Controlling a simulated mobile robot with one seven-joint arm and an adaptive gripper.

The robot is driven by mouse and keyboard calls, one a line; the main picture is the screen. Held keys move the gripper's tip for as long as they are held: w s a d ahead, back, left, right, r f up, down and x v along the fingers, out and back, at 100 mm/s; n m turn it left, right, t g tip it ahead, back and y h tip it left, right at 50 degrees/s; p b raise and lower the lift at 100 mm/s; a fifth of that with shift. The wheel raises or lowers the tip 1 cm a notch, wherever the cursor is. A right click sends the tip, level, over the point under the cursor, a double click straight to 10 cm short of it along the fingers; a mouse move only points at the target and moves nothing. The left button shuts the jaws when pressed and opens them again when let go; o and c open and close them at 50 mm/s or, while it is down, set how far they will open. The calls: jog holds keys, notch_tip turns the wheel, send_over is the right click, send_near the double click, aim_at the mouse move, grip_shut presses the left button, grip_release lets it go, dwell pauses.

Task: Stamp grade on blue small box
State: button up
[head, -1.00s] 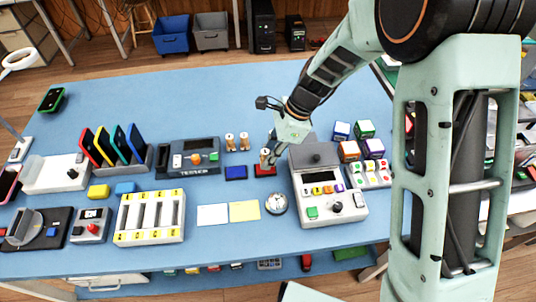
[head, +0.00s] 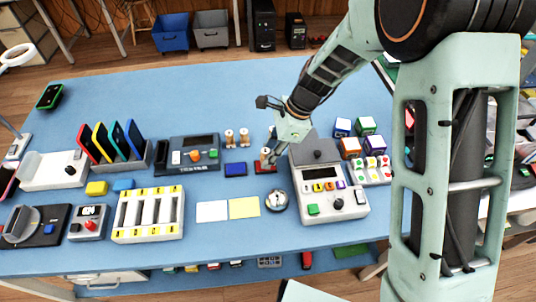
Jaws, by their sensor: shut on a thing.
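The blue small box (head: 342,127) stands at the right of the table with a white patch on it, back left in a group of small boxes. My gripper (head: 269,153) points down at the table's middle and is shut on a wooden-handled stamp (head: 265,156). The stamp is over the red ink pad (head: 265,168); I cannot tell whether it touches. Two similar wooden stamps (head: 229,138) (head: 244,137) stand to the left. A blue ink pad (head: 235,169) lies left of the red one.
Green (head: 365,126), orange (head: 350,147) and purple (head: 376,145) boxes stand beside the blue one. A grey button device (head: 328,205) stands right of my gripper. White (head: 212,211) and yellow (head: 243,207) sheets lie in front, beside a round metal dish (head: 276,200). The table's back is clear.

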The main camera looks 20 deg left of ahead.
jog(key=shift+f, duration=0.55)
dwell(1.4)
notch_tip(320, 180, up, 7)
jog(key=p, duration=0.6)
jog(key=shift+r, duration=0.1)
jog(key=shift+w, duration=0.1)
